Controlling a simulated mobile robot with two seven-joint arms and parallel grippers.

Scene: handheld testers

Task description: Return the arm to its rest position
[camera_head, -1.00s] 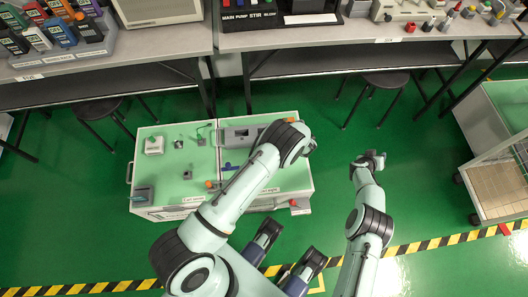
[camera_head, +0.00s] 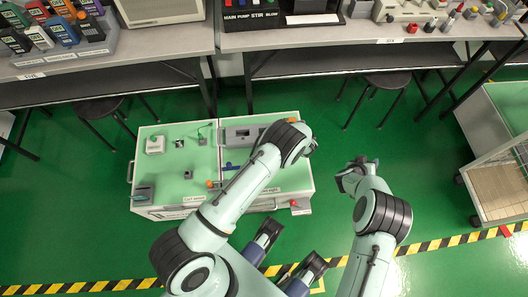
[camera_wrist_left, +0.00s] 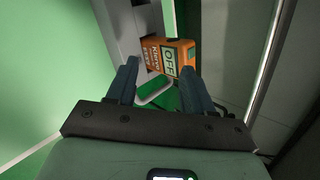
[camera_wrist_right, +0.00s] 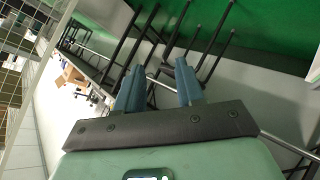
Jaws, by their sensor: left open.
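My left gripper (camera_wrist_left: 160,68) is open, with its two dark fingers spread. An orange handheld tester (camera_wrist_left: 166,56) with an "OFF" display lies just beyond the fingertips in the left wrist view; I cannot tell whether the fingers touch it. In the head view my left arm reaches over the right half of the green-topped case, and its wrist hides the fingers. My right gripper (camera_head: 356,168) hangs over the green floor to the right of the case. In the right wrist view its fingers (camera_wrist_right: 159,66) are apart with nothing between them.
The green-topped case (camera_head: 170,169) stands on the floor below my left arm. Grey benches with instruments (camera_head: 330,40) run along the back, with stools (camera_head: 386,80) under them. A cart (camera_head: 490,150) stands at far right. The floor between case and cart is clear apart from my right arm.

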